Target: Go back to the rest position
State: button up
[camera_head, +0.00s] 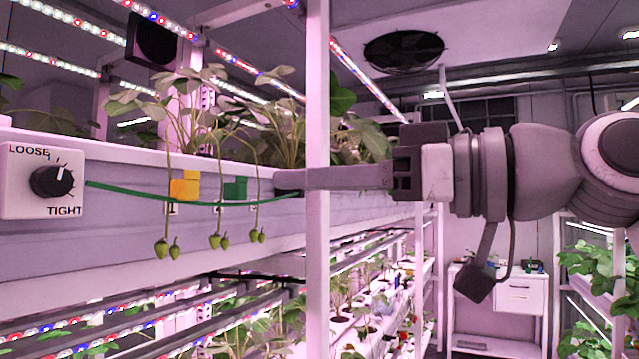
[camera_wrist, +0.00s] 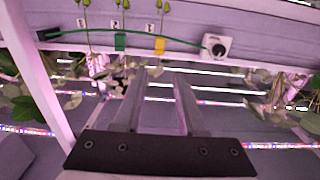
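My gripper (camera_head: 308,178) reaches in from the right in the head view, its fingers pointing left, in front of a pale upright post. In the wrist view my gripper (camera_wrist: 161,76) shows two separated parallel fingers with nothing held between them. It is open. The wrist picture is upside down. A green strap (camera_head: 130,191) runs along the planter's front from the dial box to a dark block (camera_wrist: 48,34), apart from the fingers in the wrist view. Several green berries (camera_head: 214,241) hang on stems below the strap.
A white dial box (camera_head: 15,185) marked LOOSE and TIGHT is at left. A yellow block (camera_head: 184,186) and a green block (camera_head: 235,188) are on the planter (camera_head: 110,240). The post (camera_head: 317,270) stands close to my gripper. A white cabinet (camera_head: 515,300) is far back.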

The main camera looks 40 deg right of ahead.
jog(key=shift+s, duration=0.2)
dwell(0.5)
jog(key=w+a+f+g+h, duration=0.1)
jog(key=w+a+f+g, duration=0.1)
jog(key=w+a+f, duration=0.3)
jog(key=a+f+m+g+h, duration=0.1)
jog(key=a+f+g, duration=0.1)
jog(key=f, duration=0.5)
jog(key=w+a+f+g+h, duration=0.1)
jog(key=w+a+f+g, duration=0.1)
jog(key=w+a+f, duration=0.3)
jog(key=s+f+m+g+h, duration=0.1)
jog(key=f+g, duration=0.1)
jog(key=f, duration=0.9)
jog(key=s+f+m+g+h, duration=0.1)
jog(key=s+f+g, duration=0.1)
jog(key=f, duration=1)
jog(key=shift+s+a+m+g+h, duration=0.25)
jog(key=shift+s+m+g+h, duration=0.05)
jog(key=shift+g, duration=0.5)
jog(key=shift+r, duration=0.15)
